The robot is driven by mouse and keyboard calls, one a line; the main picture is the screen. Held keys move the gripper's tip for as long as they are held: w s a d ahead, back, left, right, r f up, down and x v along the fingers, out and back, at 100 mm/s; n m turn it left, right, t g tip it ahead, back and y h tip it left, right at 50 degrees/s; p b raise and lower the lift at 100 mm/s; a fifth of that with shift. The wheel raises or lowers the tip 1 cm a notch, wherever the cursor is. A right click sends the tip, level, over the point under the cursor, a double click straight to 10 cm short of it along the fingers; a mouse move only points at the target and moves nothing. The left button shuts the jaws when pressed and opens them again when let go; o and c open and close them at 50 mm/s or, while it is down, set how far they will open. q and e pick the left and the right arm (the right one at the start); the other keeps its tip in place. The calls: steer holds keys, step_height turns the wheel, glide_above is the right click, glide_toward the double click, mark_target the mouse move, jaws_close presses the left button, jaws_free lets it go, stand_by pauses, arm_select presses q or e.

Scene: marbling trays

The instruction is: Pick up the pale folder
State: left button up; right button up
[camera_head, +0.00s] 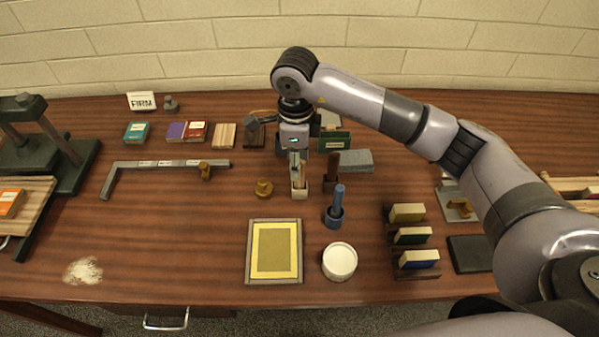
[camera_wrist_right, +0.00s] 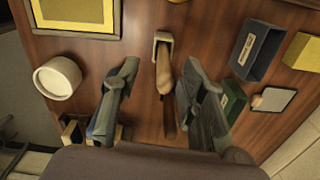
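The pale folder, a tan upright tool (camera_wrist_right: 163,76), stands in a small cream holder (camera_head: 300,191). The holder also shows in the right wrist view (camera_wrist_right: 161,40). My right gripper (camera_head: 298,160) is above the holder, pointing down, and partly hides the tool in the head view. In the right wrist view my right gripper (camera_wrist_right: 160,68) is open, with the tool between its fingers and visible gaps on both sides. My left gripper is not in view.
A dark brown upright tool (camera_head: 331,166) and a blue tool in a round holder (camera_head: 335,208) stand close to the right. A yellow framed tray (camera_head: 251,250) and a white tub (camera_head: 340,261) are in front. A grey rail (camera_head: 150,164) lies left.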

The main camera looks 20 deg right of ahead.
steer(key=shift+f, duration=0.3)
steer(key=f+p, duration=0.1)
steer(key=f, duration=0.2)
steer(key=f+p, duration=0.1)
steer(key=shift+w+d+f+p, duration=0.2)
steer(key=shift+d+f+p, duration=0.15)
steer(key=shift+d+f, duration=0.05)
steer(key=shift+f, duration=0.25)
steer(key=shift+c, duration=0.4)
jaws_close()
